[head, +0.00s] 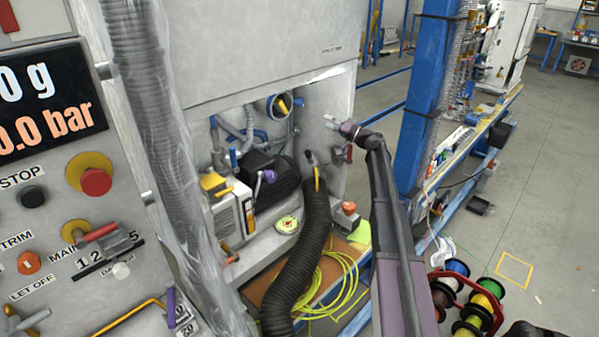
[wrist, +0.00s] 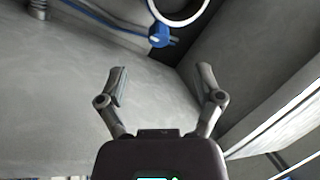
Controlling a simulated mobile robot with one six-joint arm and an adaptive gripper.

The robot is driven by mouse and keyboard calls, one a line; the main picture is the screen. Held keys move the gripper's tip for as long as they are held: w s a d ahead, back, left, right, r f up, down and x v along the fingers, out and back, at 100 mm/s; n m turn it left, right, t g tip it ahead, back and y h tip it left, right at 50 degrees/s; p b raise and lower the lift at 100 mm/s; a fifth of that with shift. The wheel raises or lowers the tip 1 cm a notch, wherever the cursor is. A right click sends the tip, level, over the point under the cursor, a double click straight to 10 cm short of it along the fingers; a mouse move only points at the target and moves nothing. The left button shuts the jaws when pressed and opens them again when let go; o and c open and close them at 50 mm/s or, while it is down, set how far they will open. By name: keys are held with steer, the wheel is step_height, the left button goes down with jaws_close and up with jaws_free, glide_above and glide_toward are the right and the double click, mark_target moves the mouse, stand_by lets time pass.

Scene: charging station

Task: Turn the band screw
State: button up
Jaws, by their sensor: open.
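In the wrist view, a blue fitting (wrist: 159,37) that looks like the band screw sits at the lower edge of a round ring (wrist: 184,8) at the top of the picture. My gripper (wrist: 162,72) is open and empty, its two fingers spread below the blue fitting and apart from it. In the head view, my gripper (head: 331,120) is at the right side of the open cabinet bay, to the right of the round pipe end (head: 278,106). The blue fitting is too small to make out surely there.
The grey cabinet (head: 265,45) has pipes and a dark motor (head: 272,172) inside its bay. A thick black hose (head: 305,250) runs down in front, beside a yellow-green cable (head: 335,285). A blue post (head: 428,100) stands to the right of my arm.

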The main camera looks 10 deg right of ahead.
steer(key=s+a+f+g+h+p, duration=0.1)
steer(key=s+a+f+g+h, duration=0.1)
steer(key=s+a, duration=0.4)
steer(key=s+a+f+n+g+h+p, duration=0.1)
steer(key=s+a+f+g, duration=0.4)
steer(key=s, duration=0.5)
steer(key=shift+s+a+f+h+p, duration=0.25)
steer(key=shift+a+f+h+p, duration=0.5)
steer(key=shift+a, duration=0.55)
steer(key=s+f+g+h+p, duration=0.1)
steer(key=s+f+g+h, duration=0.1)
steer(key=s, duration=0.7)
steer(key=s+d+f+g+h+p, duration=0.1)
steer(key=s+h, duration=0.4)
steer(key=s, duration=0.5)
steer(key=s+f+g+h+p, duration=0.1)
steer(key=s+f+g+h, duration=0.2)
steer(key=s, duration=0.7)
steer(key=shift+d+f+m+h+p, duration=0.15)
steer(key=shift+d+m+h+p, duration=0.2)
steer(key=shift+h, duration=0.2)
steer(key=shift+w+a, duration=0.1)
